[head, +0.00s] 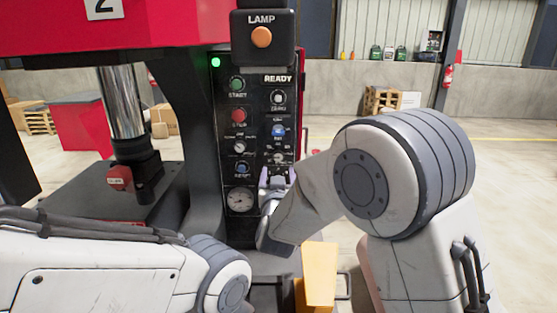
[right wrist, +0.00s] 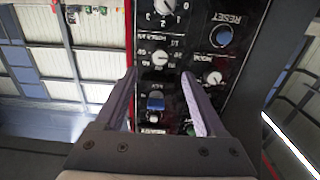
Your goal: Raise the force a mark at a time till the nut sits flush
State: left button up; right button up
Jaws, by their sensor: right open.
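The dark control panel (head: 258,115) of the press carries buttons and knobs. My right gripper (head: 278,180) is in front of its lower right part. In the right wrist view, the open fingers (right wrist: 158,82) straddle the panel's column of controls, upside down. A white-topped knob with a numbered scale (right wrist: 160,58) shows just beyond the fingertips, under small print that looks like a force label. A blue knob (right wrist: 155,103) lies between the fingers in the picture. Nothing is visibly gripped; contact cannot be told. I cannot make out the nut. My left gripper is out of view.
The panel reads READY with a green light (head: 215,62); a pressure gauge (head: 240,200) sits low on it. A LAMP box (head: 261,37) is above. The press's chrome ram (head: 122,100) stands at left. An orange-yellow block (head: 318,275) is below my right arm.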

aim_at(278, 159)
jog(key=w+p, duration=0.3)
jog(key=w, duration=0.5)
jog(key=shift+w+r, duration=0.1)
jog(key=shift+w, duration=0.35)
grip_shut()
